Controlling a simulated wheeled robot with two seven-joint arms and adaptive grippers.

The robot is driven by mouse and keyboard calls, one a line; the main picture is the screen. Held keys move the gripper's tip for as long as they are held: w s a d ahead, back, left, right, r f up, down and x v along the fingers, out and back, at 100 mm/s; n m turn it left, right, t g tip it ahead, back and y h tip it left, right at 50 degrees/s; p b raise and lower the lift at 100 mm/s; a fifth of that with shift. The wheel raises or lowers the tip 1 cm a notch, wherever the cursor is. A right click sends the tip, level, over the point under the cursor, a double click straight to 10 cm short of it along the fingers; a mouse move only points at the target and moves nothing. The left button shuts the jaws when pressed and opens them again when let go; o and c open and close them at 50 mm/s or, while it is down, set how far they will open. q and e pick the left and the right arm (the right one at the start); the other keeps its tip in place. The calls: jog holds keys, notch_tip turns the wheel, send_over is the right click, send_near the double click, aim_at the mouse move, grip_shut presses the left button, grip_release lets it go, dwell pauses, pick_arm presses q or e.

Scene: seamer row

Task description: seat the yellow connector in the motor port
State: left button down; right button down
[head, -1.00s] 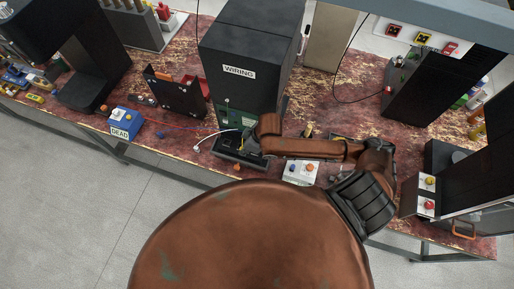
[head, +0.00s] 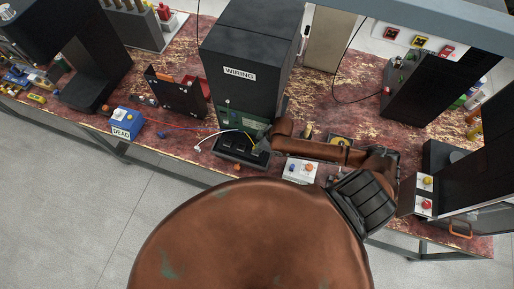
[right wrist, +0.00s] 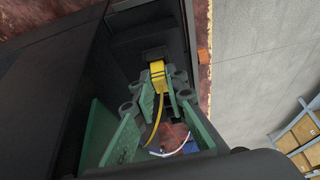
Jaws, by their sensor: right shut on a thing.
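The yellow connector (right wrist: 158,76) is held between the fingertips of my right gripper (right wrist: 160,90) in the right wrist view, and its yellow lead trails back between the fingers. A dark block (right wrist: 155,53), which looks like a port, lies just beyond the connector's front end; I cannot tell whether they touch. In the head view my right gripper (head: 262,142) is at the right end of the black base (head: 232,154) below the WIRING cabinet (head: 247,48). A yellow lead (head: 248,137) shows beside it, while the connector is hidden there. My left gripper is not in view.
A red lead and a white-tipped lead (head: 203,145) lie left of the base. A blue DEAD box (head: 124,121) stands further left. A white box with buttons (head: 300,169) is close below my right arm. A black cable (head: 340,88) hangs at the right. Bare bench shows behind the arm.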

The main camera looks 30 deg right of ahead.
jog(key=shift+s+f, duration=0.3)
jog(key=shift+f, duration=0.25)
jog(key=c, duration=2)
grip_release()
jog(key=shift+s+a+f, duration=0.1)
jog(key=shift+s+f, duration=0.05)
jog(key=shift+f, duration=0.05)
jog(key=shift+o, duration=0.3)
jog(key=shift+f, duration=0.15)
jog(key=shift+d+r, duration=0.2)
jog(key=shift+r, duration=0.3)
jog(key=w+v, duration=0.1)
jog(key=v, duration=1.1)
jog(key=shift+a+r, duration=0.2)
jog(key=shift+r, duration=0.2)
